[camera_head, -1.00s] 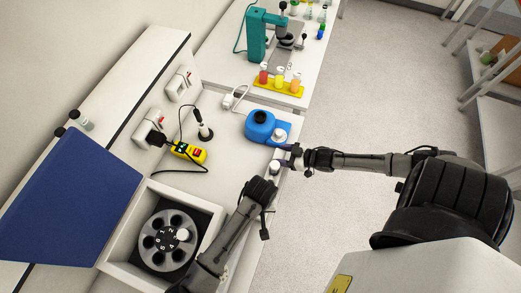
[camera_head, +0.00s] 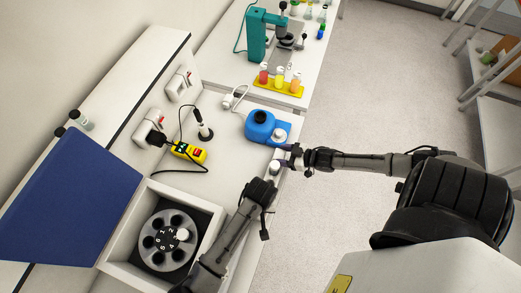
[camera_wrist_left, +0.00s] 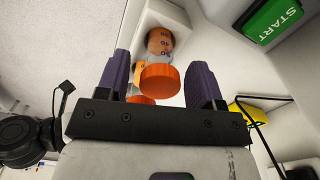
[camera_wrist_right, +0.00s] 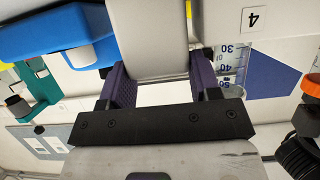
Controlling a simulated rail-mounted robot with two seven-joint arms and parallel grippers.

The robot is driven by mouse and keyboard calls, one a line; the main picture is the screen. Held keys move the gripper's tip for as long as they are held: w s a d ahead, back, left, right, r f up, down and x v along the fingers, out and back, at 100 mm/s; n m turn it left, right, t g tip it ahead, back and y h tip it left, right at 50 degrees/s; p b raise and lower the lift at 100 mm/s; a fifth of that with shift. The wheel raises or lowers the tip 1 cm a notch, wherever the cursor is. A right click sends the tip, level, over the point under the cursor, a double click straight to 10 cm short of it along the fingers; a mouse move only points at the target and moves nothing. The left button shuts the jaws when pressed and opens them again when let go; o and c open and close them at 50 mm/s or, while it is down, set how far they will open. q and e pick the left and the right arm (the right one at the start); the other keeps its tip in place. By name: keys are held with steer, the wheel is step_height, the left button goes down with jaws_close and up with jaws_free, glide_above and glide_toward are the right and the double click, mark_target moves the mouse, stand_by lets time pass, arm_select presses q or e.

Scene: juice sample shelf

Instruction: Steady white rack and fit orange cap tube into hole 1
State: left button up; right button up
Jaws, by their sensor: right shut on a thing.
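An orange-capped tube (camera_wrist_left: 160,78) with dark markings shows in the left wrist view, between the spread purple fingers of my left gripper (camera_wrist_left: 158,88). A gap shows on each side of its cap, so the gripper is open. A second orange cap (camera_wrist_left: 141,99) sits just behind the gripper bar. My right gripper (camera_wrist_right: 160,82) is shut on the pale white rack (camera_wrist_right: 157,40), with one finger on each side. In the head view my right gripper (camera_head: 286,158) is at the bench edge. The holes of the rack cannot be made out.
A blue device (camera_head: 262,127) stands close beside my right gripper. A centrifuge (camera_head: 167,240) with numbered slots is at lower left. A yellow switch box (camera_head: 190,152) and cable lie on the bench. A graduated tube (camera_wrist_right: 233,62) shows beside the right fingers.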

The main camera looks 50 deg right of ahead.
arm_select(q)
steer(key=shift+o, duration=0.4)
step_height(320, 180, up, 12)
stand_by(0.5)
stand_by(0.3)
arm_select(e)
steer(key=o, duration=1.2)
steer(key=shift+s, duration=0.1)
steer(key=v, duration=1.1)
steer(key=shift+s+d+r, duration=0.15)
steer(key=shift+s, duration=0.15)
